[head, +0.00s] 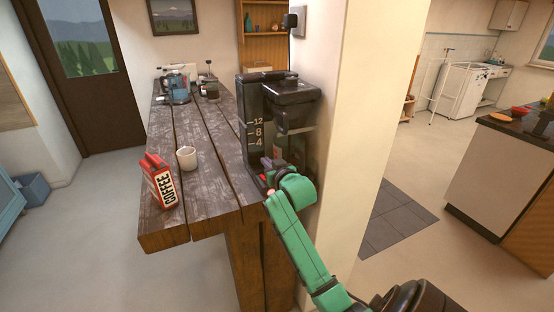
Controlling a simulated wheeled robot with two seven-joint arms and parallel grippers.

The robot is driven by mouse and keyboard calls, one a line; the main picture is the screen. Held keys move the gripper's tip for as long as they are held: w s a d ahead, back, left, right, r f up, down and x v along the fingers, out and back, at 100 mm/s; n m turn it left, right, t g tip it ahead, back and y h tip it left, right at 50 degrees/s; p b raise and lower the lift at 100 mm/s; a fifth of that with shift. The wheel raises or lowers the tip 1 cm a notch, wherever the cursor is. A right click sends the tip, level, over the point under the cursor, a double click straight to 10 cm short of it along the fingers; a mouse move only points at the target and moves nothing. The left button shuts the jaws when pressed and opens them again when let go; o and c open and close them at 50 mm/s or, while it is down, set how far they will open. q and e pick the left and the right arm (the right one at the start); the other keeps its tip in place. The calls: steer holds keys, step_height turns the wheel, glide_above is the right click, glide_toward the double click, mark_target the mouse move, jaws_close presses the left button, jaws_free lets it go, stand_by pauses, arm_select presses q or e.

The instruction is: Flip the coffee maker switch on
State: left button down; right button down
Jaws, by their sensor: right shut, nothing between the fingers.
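The black coffee maker (255,128) stands on the right end of the wooden table, against the cream pillar. Its side shows white level marks 12, 8 and 4. My right gripper (268,166) is at the lower front of the coffee maker, close against its base. It is shut and holds nothing. The green wrist and the gripper cover part of the base, and I cannot make out the switch or its position. Whether the fingertips touch the machine cannot be told. My left gripper is not in view.
A red coffee bag (160,184) and a white mug (187,158) stand left on the wooden table (205,200). Glassware and small appliances (180,88) stand at its far end. The pillar (345,120) closes off the right side. Table boards between mug and coffee maker are clear.

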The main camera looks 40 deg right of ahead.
steer(key=r+b+v, duration=0.1)
steer(key=b+v, duration=0.1)
steer(key=v, duration=0.7)
steer(key=shift+r, duration=0.4)
